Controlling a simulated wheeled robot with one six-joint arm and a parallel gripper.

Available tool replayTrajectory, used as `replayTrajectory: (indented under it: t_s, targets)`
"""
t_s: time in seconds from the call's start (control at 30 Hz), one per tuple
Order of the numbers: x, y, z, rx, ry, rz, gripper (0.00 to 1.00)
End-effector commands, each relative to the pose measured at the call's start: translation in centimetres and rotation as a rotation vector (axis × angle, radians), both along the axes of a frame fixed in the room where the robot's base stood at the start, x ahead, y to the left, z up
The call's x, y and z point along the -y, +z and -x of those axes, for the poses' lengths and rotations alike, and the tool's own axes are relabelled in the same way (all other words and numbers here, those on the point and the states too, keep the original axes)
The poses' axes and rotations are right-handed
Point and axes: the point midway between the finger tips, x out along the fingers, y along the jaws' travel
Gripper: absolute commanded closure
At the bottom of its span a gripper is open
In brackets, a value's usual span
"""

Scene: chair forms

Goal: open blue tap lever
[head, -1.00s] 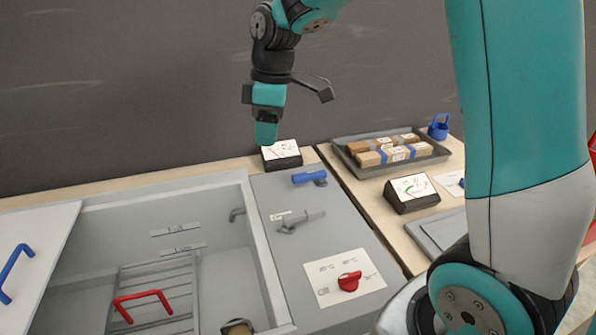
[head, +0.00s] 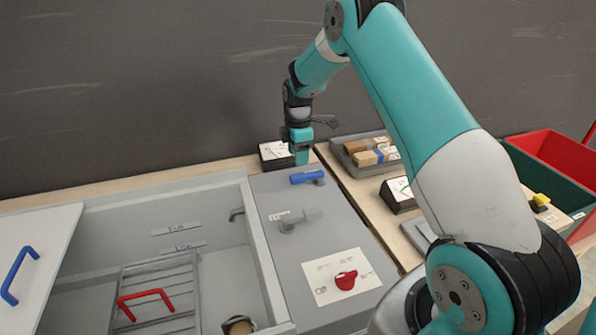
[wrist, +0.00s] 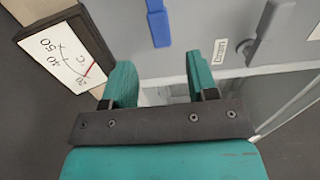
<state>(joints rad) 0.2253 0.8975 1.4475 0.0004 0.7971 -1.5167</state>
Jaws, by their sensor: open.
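The blue tap lever (head: 307,177) lies on the grey panel right of the sink, pointing left to right. In the wrist view the blue lever (wrist: 158,22) shows at the top, ahead of and between my fingers, apart from them. My gripper (head: 301,160) is above the panel's back end, just behind the lever. In the wrist view my gripper (wrist: 158,82) is open, with nothing between its teal fingers.
A gauge box (head: 275,154) stands close beside my gripper. A grey lever (head: 296,220) and a red knob (head: 346,280) are nearer on the panel. The sink (head: 215,262) opens to the left. A tray (head: 341,155) with boxes stands at right.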

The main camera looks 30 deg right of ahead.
Motion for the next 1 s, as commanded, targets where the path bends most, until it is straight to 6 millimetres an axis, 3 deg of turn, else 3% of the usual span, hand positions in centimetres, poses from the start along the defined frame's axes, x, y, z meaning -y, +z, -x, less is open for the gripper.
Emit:
replayTrajectory:
  t_s: [0.1,0.3,0.5,0.77,0.87,1.0]
  targets:
    - [0.0,-2.6,0.1,-0.004,0.000,-0.001,0.47]
    - [0.0,-5.9,0.0,-0.002,0.000,-0.001,0.47]
    - [0.0,-7.3,0.0,0.001,0.000,0.000,0.47]
    - [0.0,-7.5,0.0,0.001,0.000,0.000,0.47]
    - [0.0,-7.5,0.0,0.001,0.000,0.000,0.65]
    - [0.0,-7.4,0.0,0.001,0.000,0.000,0.97]
